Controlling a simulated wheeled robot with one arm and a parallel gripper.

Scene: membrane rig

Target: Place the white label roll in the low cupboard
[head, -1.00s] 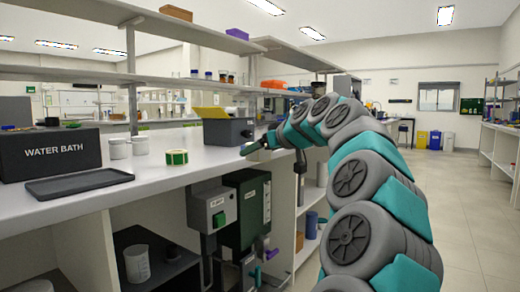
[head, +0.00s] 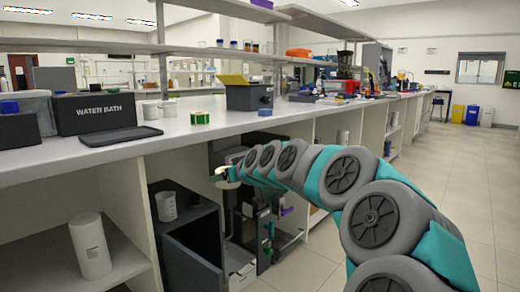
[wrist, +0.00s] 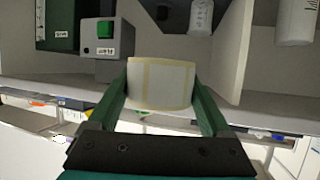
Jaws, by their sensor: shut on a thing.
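The white label roll (wrist: 162,83) is between the two fingers of my gripper (wrist: 160,95), and the fingers press on its sides. In the head view my gripper (head: 226,176) is low in front of the bench, just under the worktop edge, and the roll shows only as a small pale patch. A dark grey low cupboard (head: 187,217) stands below and left of my gripper, under the bench. Its front looks dark and open, with a door leaf at its right. The roll is held apart from the cupboard.
A beaker (head: 166,206) stands on the cupboard's top. A white bottle (head: 90,245) stands on the shelf to its left. Grey and green boxes (head: 245,215) are to its right, partly behind my arm. A green-and-yellow roll (head: 200,117) and a water bath (head: 95,112) are on the bench.

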